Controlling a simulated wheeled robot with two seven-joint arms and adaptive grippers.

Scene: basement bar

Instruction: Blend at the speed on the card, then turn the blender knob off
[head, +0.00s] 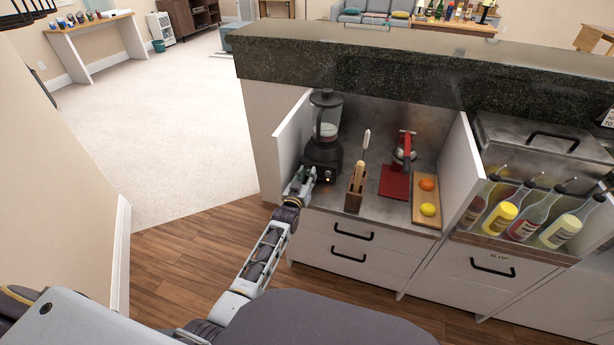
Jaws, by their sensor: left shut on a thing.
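The black blender (322,157) stands upright at the left end of the steel bar counter, its clear jar holding a little pinkish content low down. A small orange light glows on the front of its base. My left gripper (307,175) is at the front left of the base, shut on what appears to be the blender knob, which it hides. A white card (608,118) with dark print is cut off at the right edge; its print is too small to read surely. My right gripper is not in view.
A wooden holder (355,194) with upright tools stands right of the blender. A white side panel (290,132) stands close left of the blender. Several bottles stand far right.

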